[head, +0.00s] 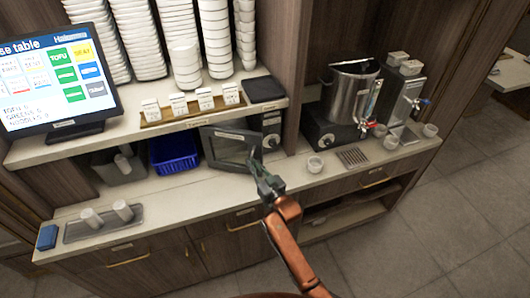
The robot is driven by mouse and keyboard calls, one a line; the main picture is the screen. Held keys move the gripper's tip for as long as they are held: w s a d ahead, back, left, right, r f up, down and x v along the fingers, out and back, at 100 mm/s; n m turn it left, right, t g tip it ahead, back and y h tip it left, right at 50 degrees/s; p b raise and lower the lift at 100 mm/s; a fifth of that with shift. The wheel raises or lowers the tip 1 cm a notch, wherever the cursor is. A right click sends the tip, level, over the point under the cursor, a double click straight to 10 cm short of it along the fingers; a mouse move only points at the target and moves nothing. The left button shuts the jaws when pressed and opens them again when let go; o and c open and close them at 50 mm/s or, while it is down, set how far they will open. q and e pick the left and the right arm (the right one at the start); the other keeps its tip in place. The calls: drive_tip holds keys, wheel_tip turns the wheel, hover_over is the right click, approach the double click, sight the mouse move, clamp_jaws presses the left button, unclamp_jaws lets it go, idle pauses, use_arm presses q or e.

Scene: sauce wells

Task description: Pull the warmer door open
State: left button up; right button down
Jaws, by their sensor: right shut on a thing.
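The warmer (271,122) is a dark box with a knobbed control panel on its right, standing on the lower counter under the shelf. Its door (228,150) has a grey frame and a dark window. The door looks angled out from the body, but I cannot tell how far it is open. My right gripper (259,165) is at the right edge of the door, shut on what appears to be the door's handle, which the fingers mostly hide. My left gripper is not in view.
A blue basket (174,153) stands left of the warmer. A small white cup (315,164) sits on the counter to the right, near a steel pot (350,92). A tray with two cups (104,222) lies at the front left. The counter before the door is clear.

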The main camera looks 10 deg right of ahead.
drive_tip(key=s+a+p, duration=0.2)
drive_tip(key=s+a, duration=0.1)
drive_tip(key=s, duration=0.1)
drive_tip(key=shift+s+a+p, duration=0.35)
drive_tip(key=shift+a+p, duration=0.05)
drive_tip(key=shift+f, duration=0.1)
drive_tip(key=c, duration=2.1)
unclamp_jaws()
drive_tip(key=shift+s, duration=0.1)
drive_tip(key=shift+a, duration=0.1)
drive_tip(key=v, duration=1.2)
